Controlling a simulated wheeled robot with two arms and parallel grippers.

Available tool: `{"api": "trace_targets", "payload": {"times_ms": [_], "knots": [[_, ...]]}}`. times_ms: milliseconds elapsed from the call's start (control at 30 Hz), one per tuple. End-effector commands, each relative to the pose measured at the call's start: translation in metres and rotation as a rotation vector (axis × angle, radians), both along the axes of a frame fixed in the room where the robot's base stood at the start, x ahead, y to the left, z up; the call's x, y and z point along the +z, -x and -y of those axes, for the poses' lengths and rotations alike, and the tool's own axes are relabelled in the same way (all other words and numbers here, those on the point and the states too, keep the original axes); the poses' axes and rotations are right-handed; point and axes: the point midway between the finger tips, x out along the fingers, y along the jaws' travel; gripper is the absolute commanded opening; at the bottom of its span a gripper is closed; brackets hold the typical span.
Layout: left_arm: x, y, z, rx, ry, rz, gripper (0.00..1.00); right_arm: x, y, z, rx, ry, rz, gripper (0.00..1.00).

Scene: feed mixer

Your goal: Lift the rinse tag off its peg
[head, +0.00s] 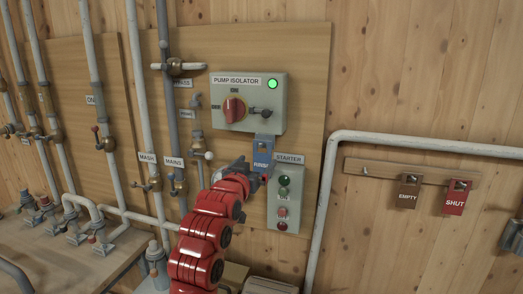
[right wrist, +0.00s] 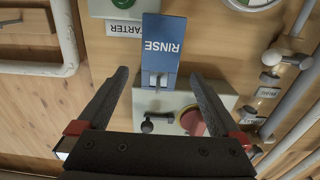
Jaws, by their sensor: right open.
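The blue rinse tag (head: 263,150) hangs at the lower edge of the grey pump isolator box (head: 250,85), just above the starter box. In the right wrist view, which is upside down, the tag (right wrist: 161,42) shows its white "RINSE" lettering and a pale slotted end. Its peg is not clear to me. My right gripper (head: 253,174) is at the tag's lower left in the head view. In the right wrist view the gripper (right wrist: 160,76) is open, its fingers apart on either side of the tag's slotted end, with nothing held. My left gripper is not in view.
The starter box (head: 286,200) with several buttons is right of my right gripper. The isolator has a red knob (head: 234,109) and a lit green lamp (head: 272,83). Pipes and valves fill the left. A rail (head: 355,167) holds the empty tag (head: 408,192) and shut tag (head: 456,197).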

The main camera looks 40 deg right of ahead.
Motion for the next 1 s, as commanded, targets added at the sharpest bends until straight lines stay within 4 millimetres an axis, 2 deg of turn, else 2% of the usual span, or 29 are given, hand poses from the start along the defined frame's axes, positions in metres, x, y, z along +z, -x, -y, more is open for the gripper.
{"api": "trace_targets", "payload": {"times_ms": [100, 300, 500, 733, 1000], "knots": [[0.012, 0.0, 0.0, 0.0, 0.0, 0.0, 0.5, 0.003, -0.01, 0.021, -0.003, -0.001, -0.006, 1.0], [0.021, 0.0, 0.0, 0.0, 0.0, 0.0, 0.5, 0.002, -0.023, 0.042, 0.0, 0.002, -0.004, 1.0], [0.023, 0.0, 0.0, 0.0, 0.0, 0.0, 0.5, 0.001, -0.027, 0.05, 0.002, 0.0, 0.001, 1.0], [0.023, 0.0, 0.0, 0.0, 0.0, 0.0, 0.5, 0.0, -0.027, 0.05, 0.002, 0.0, 0.001, 1.0], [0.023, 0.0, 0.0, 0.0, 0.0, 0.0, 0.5, 0.0, -0.027, 0.05, 0.002, 0.0, 0.0, 0.51]]}}
